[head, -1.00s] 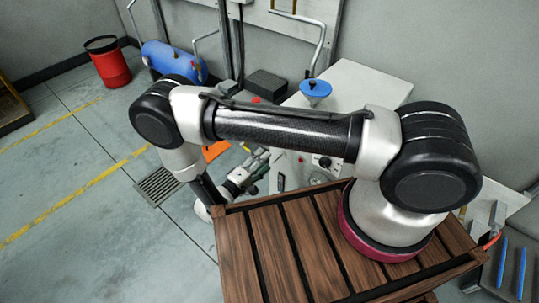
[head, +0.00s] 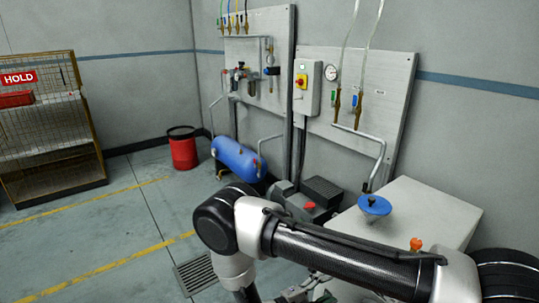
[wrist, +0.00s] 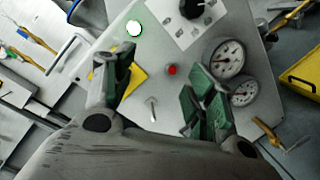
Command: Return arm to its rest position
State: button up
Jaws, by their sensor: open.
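My gripper (wrist: 160,88) is open in the wrist view, with its green-padded fingers apart and nothing held between them. Beyond the fingers is a light control panel (wrist: 160,108) with a green lamp, a red button, a black knob and a small toggle. I cannot tell how far the fingers are from it. In the head view my arm (head: 345,258) is bent, its elbow at the lower middle and its upper link running to the lower right. The gripper is not clearly visible there.
A white cabinet (head: 430,215) with a blue funnel-like part (head: 374,205) stands close behind my arm. A blue tank (head: 237,158), a red bin (head: 183,150) and a wire cage (head: 48,130) marked HOLD stand farther back. Floor at left is clear.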

jog(key=s+d+r+m+g+y, duration=0.25)
jog(key=r+g+y, duration=0.3)
jog(key=r, duration=0.85)
jog(key=s+d+r+m+g+y, duration=0.1)
jog(key=s+d+r+g+y, duration=0.4)
jog(key=r, duration=0.8)
jog(key=s+d+r+m+t+y, duration=0.1)
jog(key=s+d+r+m+t, duration=0.1)
jog(key=r, duration=0.5)
jog(key=s+d+r+m+t+y, duration=0.2)
jog(key=d+r+m+t, duration=0.1)
jog(key=d+r, duration=0.2)
jog(key=s+d+r+m+t+y, duration=0.2)
jog(key=d+r+m, duration=0.1)
jog(key=r, duration=0.6)
jog(key=shift+s+d+r, duration=0.2)
jog(key=shift+s+d, duration=0.15)
jog(key=shift+d, duration=0.3)
